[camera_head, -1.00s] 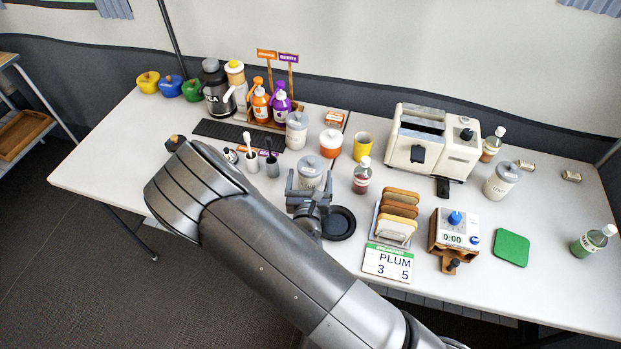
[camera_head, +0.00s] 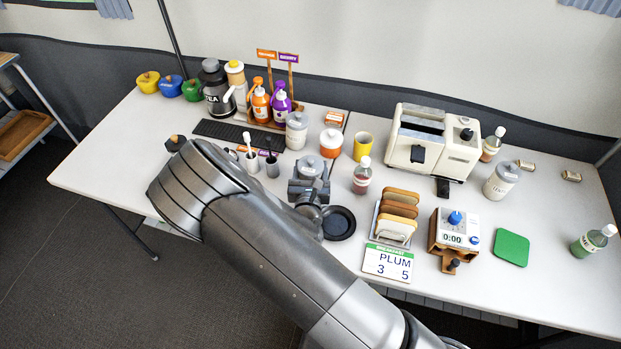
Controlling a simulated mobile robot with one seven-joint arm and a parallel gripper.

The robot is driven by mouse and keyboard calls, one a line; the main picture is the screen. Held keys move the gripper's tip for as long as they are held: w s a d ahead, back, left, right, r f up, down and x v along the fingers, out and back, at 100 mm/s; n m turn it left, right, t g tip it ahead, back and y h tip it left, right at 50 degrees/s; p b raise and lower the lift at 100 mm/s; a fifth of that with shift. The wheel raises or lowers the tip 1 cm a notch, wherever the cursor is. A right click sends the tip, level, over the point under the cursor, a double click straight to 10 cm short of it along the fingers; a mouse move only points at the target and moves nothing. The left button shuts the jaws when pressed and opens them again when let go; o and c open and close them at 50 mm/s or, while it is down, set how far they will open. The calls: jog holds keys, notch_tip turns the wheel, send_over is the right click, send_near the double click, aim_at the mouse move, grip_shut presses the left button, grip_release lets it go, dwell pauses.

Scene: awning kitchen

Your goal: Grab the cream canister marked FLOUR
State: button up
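A pale canister with a grey lid (camera_head: 311,163) stands near the middle of the table, mostly hidden behind my gripper. Its label is hidden, so I cannot read whether it says FLOUR. My gripper (camera_head: 310,176) is right at this canister, on its near side, with its fingers hidden or merged with the canister's sides. I cannot tell whether the fingers press on it. Two similar pale lidded canisters stand apart, one behind (camera_head: 297,131) and one at the right (camera_head: 501,181); their labels are too small to read.
An orange-banded jar (camera_head: 331,144), a yellow cup (camera_head: 363,146) and a red-labelled bottle (camera_head: 362,176) stand close to the right of my gripper. A dark round plate (camera_head: 339,223) lies just in front. Utensil cups (camera_head: 272,167) stand to the left. A toast rack (camera_head: 377,228) is further right.

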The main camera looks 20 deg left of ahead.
jog(key=c, duration=0.9)
jog(key=shift+r, duration=0.1)
